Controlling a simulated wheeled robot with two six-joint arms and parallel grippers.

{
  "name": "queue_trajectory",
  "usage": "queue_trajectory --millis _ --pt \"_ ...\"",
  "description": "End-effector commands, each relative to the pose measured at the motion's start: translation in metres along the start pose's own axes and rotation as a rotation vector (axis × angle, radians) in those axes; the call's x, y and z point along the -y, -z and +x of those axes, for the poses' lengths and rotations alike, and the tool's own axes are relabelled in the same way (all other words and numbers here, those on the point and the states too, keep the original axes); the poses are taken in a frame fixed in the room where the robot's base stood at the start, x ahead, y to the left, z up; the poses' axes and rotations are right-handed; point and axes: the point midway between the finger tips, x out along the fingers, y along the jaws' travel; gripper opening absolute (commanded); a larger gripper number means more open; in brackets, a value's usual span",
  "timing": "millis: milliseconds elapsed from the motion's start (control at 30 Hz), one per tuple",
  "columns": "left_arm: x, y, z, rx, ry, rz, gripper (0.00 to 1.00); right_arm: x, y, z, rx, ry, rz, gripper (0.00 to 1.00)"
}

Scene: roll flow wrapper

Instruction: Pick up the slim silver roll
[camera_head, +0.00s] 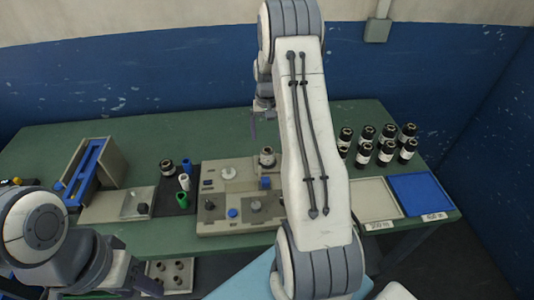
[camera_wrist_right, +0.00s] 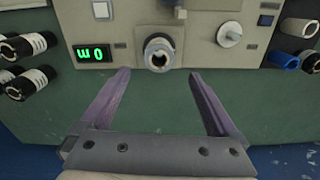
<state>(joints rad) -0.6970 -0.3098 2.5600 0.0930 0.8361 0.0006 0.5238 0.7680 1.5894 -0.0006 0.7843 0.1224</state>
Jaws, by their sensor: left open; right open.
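A short silver-grey roll or sleeve (camera_head: 267,157) stands upright at the back of the beige wrapper machine (camera_head: 211,226). The right wrist view shows its open dark centre from above (camera_wrist_right: 158,52). I cannot tell for sure that it is the slim silver roll. My right gripper (camera_wrist_right: 162,85) is open and empty, its purple fingers apart on either side just short of it. In the head view this gripper (camera_head: 262,120) is partly hidden by my arm. My left gripper (camera_head: 145,284) is low at the bottom left, away from the machine, its fingers hard to make out.
Several black rolls with white labels (camera_head: 387,151) stand at the right. A pale tray (camera_head: 370,198) and a blue tray (camera_head: 420,193) lie in front of them. A beige-and-blue holder (camera_head: 88,172) is further left.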

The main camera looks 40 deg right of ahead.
Motion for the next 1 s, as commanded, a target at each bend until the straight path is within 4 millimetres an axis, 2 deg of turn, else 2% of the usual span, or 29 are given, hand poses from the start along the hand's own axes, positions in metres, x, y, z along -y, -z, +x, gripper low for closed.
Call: queue_trajectory --millis 200,433,567,700,1000 --pt "-0.001 0.001 -0.01 0.0 0.0 -0.001 0.5 0.0 -0.001 0.032 0.004 0.0 -0.001 0.95" --pt "-0.001 0.001 -0.019 0.0 0.0 -0.001 0.5 0.0 -0.002 0.049 0.003 0.0 -0.002 0.95" --pt "-0.002 0.002 -0.032 0.0 0.0 -0.001 0.5 -0.002 -0.004 0.067 0.005 0.0 -0.002 0.95" --pt "-0.003 0.002 -0.036 0.0 0.0 -0.002 0.5 -0.002 -0.003 0.085 0.002 0.0 -0.002 0.95" --pt "-0.003 0.002 -0.035 0.0 0.0 -0.002 0.5 -0.002 -0.003 0.092 -0.001 0.001 -0.002 0.95"
